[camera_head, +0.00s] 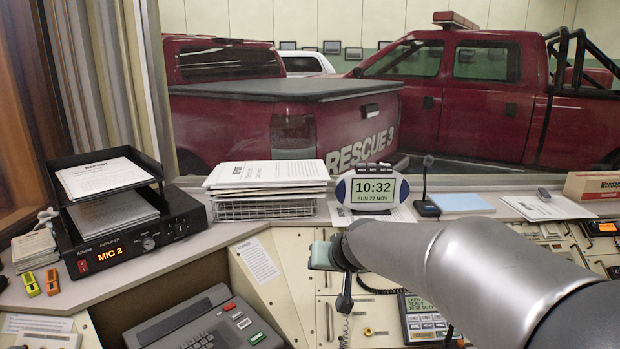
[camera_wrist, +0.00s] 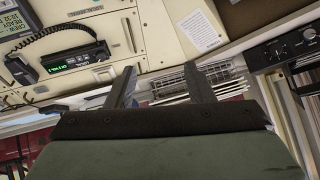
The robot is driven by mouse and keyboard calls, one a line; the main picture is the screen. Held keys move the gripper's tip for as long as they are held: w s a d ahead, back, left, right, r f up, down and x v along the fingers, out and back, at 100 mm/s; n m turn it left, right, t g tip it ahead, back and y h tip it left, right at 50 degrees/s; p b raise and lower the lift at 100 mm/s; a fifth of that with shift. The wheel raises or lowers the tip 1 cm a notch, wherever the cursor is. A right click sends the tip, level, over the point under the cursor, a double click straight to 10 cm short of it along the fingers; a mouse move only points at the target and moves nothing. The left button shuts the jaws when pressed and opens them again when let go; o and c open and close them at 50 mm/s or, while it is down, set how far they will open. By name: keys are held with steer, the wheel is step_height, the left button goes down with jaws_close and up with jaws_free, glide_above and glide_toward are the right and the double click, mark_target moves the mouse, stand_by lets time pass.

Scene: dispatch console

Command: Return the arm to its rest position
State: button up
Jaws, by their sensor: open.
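My arm (camera_head: 500,270) reaches in from the lower right of the head view and ends above the console's middle. My gripper (camera_head: 328,256) is small there, near the front of the shelf, and its fingers are hard to make out. In the wrist view my gripper (camera_wrist: 163,82) shows two dark fingers held apart, with nothing between them but the console and a wire paper tray (camera_wrist: 196,80) beyond. That view looks tilted, almost upside down. The rest position is not marked in either view.
A ball-shaped clock (camera_head: 373,188) and a desk microphone (camera_head: 428,200) stand behind my arm. Left are the wire tray with papers (camera_head: 265,208) and an amplifier (camera_head: 135,240) under a paper tray.

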steer(key=s+d+f+g+h, duration=0.1)
steer(key=s+d+f+g, duration=0.1)
steer(key=s, duration=0.8)
steer(key=s+d+f+g+h, duration=0.1)
steer(key=s+d+f+g, duration=0.2)
steer(key=s, duration=0.7)
steer(key=s+d+f+g+h, duration=0.1)
steer(key=s+d+f+g, duration=0.2)
steer(key=s, duration=0.7)
step_height(320, 180, down, 4)
steer(key=shift+s+d+r, duration=0.15)
steer(key=shift+s+d, duration=0.1)
steer(key=shift+d, duration=1)
steer(key=shift+d, duration=0.1)
